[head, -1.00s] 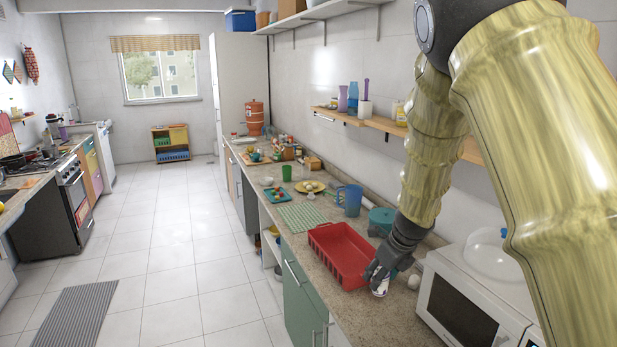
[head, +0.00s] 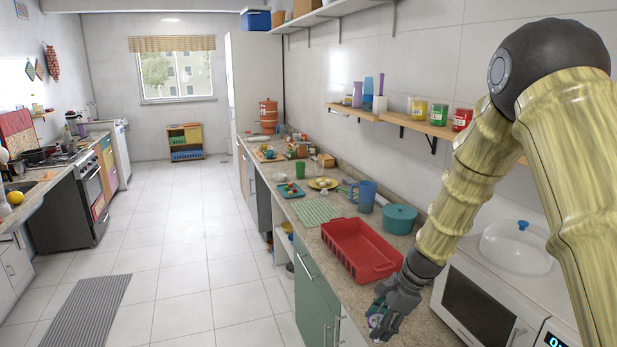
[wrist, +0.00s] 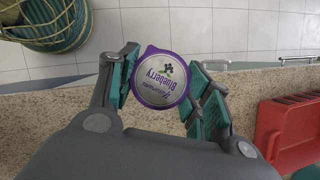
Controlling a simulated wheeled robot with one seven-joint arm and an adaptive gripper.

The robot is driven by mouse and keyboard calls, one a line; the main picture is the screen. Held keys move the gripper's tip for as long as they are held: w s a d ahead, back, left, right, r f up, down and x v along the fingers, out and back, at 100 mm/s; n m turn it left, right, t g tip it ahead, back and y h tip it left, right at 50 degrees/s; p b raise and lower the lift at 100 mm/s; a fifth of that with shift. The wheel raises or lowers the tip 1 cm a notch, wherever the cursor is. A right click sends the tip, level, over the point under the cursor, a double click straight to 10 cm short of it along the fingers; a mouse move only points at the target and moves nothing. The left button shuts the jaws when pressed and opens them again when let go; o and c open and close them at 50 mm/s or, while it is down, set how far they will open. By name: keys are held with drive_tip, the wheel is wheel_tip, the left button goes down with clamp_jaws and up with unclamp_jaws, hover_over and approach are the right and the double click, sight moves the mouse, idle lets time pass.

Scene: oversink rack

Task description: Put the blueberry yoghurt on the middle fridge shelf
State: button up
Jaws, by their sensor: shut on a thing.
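The blueberry yoghurt (wrist: 161,78) is a small pot with a purple-rimmed white lid marked "Blueberry". In the wrist view it sits between the teal-padded fingers of my gripper (wrist: 164,84), which is shut on it. In the head view my gripper (head: 382,315) holds the pot near the front edge of the counter, right of and nearer than the red tray; the pot is mostly hidden by the fingers. A tall white unit (head: 258,88) stands at the far end of the counter and may be the fridge. No open fridge shelf shows.
The red tray (head: 362,225) lies close to my gripper, with a teal pot (head: 399,218) and blue jug (head: 363,195) behind. A white microwave (head: 475,310) stands at right.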

sight(378, 343)
drive_tip(key=f+n+g, duration=0.1)
drive_tip(key=f, duration=0.1)
drive_tip(key=s+f+n+b, duration=0.1)
drive_tip(key=f+n, duration=0.1)
drive_tip(key=f, duration=0.1)
drive_tip(key=shift+s+a+f+n+g, duration=0.15)
drive_tip(key=shift+f+n+g, duration=0.15)
drive_tip(key=shift+g, duration=0.1)
drive_tip(key=s+a+f+n+g+h+b, duration=0.1)
drive_tip(key=s+f+n+g+h+b, duration=0.2)
drive_tip(key=s+f+n, duration=0.7)
wheel_tip(378, 343, down, 2)
drive_tip(key=n+b, duration=0.1)
drive_tip(key=n, duration=0.3)
drive_tip(key=shift+s+g+h, duration=0.3)
drive_tip(key=shift+s+h, duration=0.05)
drive_tip(key=shift+h, duration=0.05)
drive_tip(key=shift+a, duration=0.1)
